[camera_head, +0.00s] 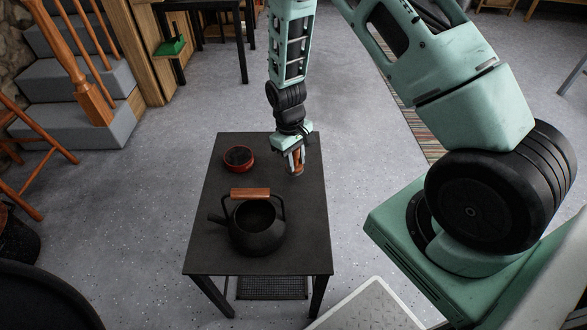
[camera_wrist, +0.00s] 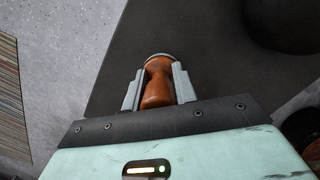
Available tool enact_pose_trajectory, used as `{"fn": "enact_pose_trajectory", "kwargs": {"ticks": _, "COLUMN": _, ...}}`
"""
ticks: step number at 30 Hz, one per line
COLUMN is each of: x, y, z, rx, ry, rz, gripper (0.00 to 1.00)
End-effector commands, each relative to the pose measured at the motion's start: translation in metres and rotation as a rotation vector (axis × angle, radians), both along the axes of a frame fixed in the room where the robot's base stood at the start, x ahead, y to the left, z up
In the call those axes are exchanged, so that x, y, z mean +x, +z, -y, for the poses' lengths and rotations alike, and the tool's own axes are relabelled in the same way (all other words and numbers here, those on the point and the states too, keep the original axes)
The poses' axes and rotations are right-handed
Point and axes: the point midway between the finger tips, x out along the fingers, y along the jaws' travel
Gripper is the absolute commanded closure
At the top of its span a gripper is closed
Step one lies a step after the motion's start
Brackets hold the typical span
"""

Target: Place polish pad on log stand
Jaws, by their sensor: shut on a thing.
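My gripper (camera_head: 296,160) is over the right side of a low black table (camera_head: 222,255), toward its far end. It is shut on a turned brown wooden handle (camera_wrist: 157,88), which I take to be the polish pad's. In the wrist view the two grey fingers of my gripper (camera_wrist: 158,82) stand on either side of the handle. A grey round edge shows at the handle's far end. The handle also shows in the head view (camera_head: 297,167), small and partly hidden; I cannot tell whether it touches the tabletop. Nothing in view is clearly the log stand.
A black kettle (camera_head: 258,237) with a wooden grip stands at the table's near middle. A red-rimmed round tin (camera_head: 239,158) sits at the far left. The front left tabletop is bare. A mesh rack (camera_head: 272,287) lies below. Grey steps (camera_head: 72,82) stand at upper left.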

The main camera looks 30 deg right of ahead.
Motion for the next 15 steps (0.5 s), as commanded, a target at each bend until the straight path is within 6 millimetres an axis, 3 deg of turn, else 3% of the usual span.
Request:
{"fn": "enact_pose_trajectory", "kwargs": {"ticks": 6, "x": -0.001, "y": -0.031, "z": 0.000, "rx": 0.000, "ry": 0.000, "rz": -0.002, "gripper": 1.00}}
{"fn": "enact_pose_trajectory", "kwargs": {"ticks": 15, "x": 0.000, "y": -0.033, "z": 0.000, "rx": 0.000, "ry": 0.000, "rz": 0.000, "gripper": 1.00}}
